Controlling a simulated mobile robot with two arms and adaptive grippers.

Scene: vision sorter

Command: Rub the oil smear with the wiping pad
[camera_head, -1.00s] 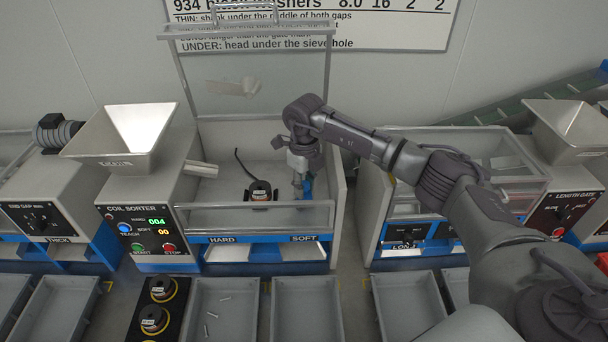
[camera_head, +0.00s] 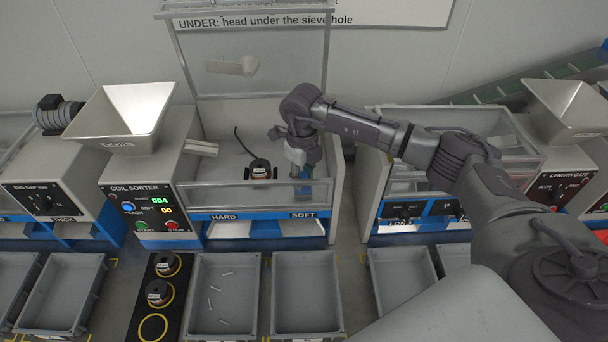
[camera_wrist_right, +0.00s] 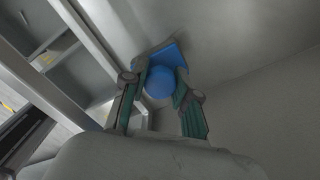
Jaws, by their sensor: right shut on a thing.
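The wiping pad (camera_wrist_right: 172,55) is blue, with a round knob (camera_wrist_right: 160,84). My right gripper (camera_wrist_right: 160,78) is shut on the knob in the wrist view. In the head view the pad (camera_head: 302,190) is low inside the coil sorter's open bay, on its right side, partly behind the clear front panel. I cannot tell if the pad touches the floor. I cannot make out the oil smear with certainty; faint darker patches show on the grey surface around the pad in the wrist view. My left gripper is not in view.
A black coil device (camera_head: 260,170) with a cable stands left of my gripper in the bay. The clear lid (camera_head: 290,60) is raised behind it, with a pale shape (camera_head: 232,66) on it. The bay's right wall (camera_head: 336,180) is close. Grey trays (camera_head: 306,285) line the front.

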